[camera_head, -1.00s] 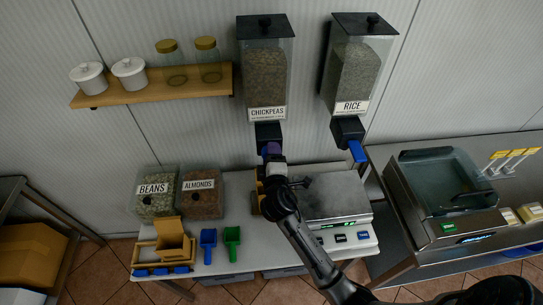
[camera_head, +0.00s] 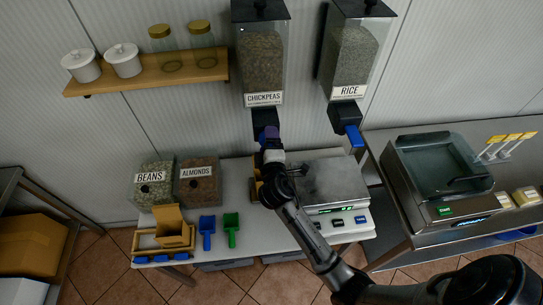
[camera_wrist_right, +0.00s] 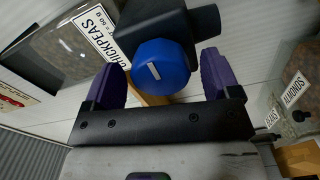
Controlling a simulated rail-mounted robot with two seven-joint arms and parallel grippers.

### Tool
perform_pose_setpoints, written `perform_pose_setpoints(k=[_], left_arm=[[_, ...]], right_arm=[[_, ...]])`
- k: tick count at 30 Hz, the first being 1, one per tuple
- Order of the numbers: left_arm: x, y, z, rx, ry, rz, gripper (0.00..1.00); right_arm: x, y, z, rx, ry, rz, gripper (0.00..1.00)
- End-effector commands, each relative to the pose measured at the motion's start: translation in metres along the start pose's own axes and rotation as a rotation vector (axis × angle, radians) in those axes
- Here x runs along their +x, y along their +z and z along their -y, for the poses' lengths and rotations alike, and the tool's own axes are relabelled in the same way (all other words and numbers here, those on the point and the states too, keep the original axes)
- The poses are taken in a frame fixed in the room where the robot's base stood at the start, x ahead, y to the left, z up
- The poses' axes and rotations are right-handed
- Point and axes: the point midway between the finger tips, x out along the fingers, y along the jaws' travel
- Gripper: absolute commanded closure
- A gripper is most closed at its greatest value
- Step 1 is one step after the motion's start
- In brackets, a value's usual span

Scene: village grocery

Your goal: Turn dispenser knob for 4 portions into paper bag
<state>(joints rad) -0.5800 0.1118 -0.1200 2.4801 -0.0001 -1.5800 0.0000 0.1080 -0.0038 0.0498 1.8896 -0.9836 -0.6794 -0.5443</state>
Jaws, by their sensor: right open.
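The chickpeas dispenser (camera_head: 261,62) hangs on the wall with a dark outlet below its label. My right gripper (camera_head: 270,135) is at this outlet and hides its knob in the head view. In the right wrist view, the blue knob (camera_wrist_right: 161,68) with a white mark sits between the purple fingers of my right gripper (camera_wrist_right: 163,82). The fingers are open, with a gap visible on each side of the knob. A brown item (camera_head: 255,189), apparently the paper bag, stands below the outlet, mostly hidden by my right arm. My left gripper is out of view.
The rice dispenser (camera_head: 348,58) with its own blue knob (camera_head: 354,136) hangs to the right. A scale (camera_head: 333,190) stands right of my gripper. Bins of beans (camera_head: 154,191) and almonds (camera_head: 199,187), and blue and green scoops (camera_head: 231,228), are at left.

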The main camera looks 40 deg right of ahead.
Motion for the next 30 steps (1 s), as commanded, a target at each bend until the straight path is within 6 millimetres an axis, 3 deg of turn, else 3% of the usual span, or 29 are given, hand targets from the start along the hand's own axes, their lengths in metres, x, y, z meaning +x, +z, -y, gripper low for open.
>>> perform_pose_setpoints(k=[18, 24, 30], left_arm=[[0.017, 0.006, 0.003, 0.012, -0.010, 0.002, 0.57], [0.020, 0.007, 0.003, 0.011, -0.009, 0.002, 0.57], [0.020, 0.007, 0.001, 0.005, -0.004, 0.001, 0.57]], right_arm=[[-0.109, 0.001, 0.002, 0.003, -0.003, 0.002, 0.18], [-0.126, 0.000, 0.001, 0.002, -0.001, 0.001, 0.18], [-0.132, 0.000, 0.000, 0.001, -0.001, 0.001, 0.18]])
